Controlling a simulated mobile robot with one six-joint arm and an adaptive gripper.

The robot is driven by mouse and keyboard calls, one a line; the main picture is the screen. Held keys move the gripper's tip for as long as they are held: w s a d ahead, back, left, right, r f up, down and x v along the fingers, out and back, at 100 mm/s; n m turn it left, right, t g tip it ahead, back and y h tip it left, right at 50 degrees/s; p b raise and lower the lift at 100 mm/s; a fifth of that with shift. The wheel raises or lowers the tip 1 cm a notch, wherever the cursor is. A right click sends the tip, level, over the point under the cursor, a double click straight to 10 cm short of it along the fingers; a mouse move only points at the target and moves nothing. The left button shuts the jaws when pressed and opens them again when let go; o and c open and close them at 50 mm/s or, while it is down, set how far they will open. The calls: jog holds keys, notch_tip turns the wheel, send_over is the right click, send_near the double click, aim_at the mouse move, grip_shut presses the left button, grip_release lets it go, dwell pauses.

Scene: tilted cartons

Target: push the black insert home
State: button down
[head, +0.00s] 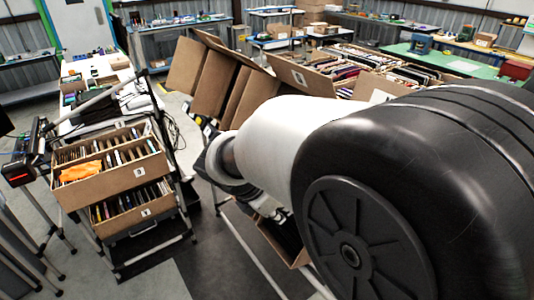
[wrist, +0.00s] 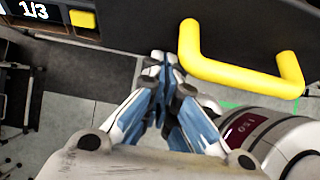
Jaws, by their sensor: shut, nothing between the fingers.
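My gripper (wrist: 163,62) is shut and empty in the wrist view, its blue-and-white fingers together. Its tips are close below the edge of a black panel (wrist: 140,25) across the top of that view. The panel carries a yellow handle (wrist: 240,73), just right of the fingertips, and I cannot tell whether the fingers touch either. I cannot tell whether this panel is the black insert or part of something around it. In the head view my arm covers much of the right side, and my gripper does not show there.
A rack at left holds two tilted cartons of files, an upper one (head: 110,175) and a lower one (head: 135,215). Larger open cartons (head: 300,75) of files stand behind my arm. A "1/3" display (wrist: 33,10) and yellow button (wrist: 83,19) are at the wrist view's upper left.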

jog(key=w+d+f, duration=0.2)
jog(key=d, duration=0.1)
jog(key=w+d+f, duration=0.2)
jog(key=w+d, duration=0.1)
jog(key=d, duration=0.1)
jog(key=w+d+f, duration=0.2)
jog(key=d+f, duration=0.1)
jog(key=d, duration=0.1)
jog(key=shift+w, duration=0.15)
dwell(0.3)
jog(key=shift+a+r+p, duration=0.4)
jog(key=shift+p, duration=0.2)
jog(key=s+a+r+p, duration=0.1)
jog(key=a+r, duration=0.1)
jog(key=s+a+r+p, duration=0.1)
jog(key=s+a+r, duration=0.1)
jog(key=shift+s+r, duration=0.15)
jog(key=p+v, duration=0.1)
jog(key=v, duration=0.5)
jog(key=shift+r+p, duration=0.2)
jog(key=shift+p, duration=0.1)
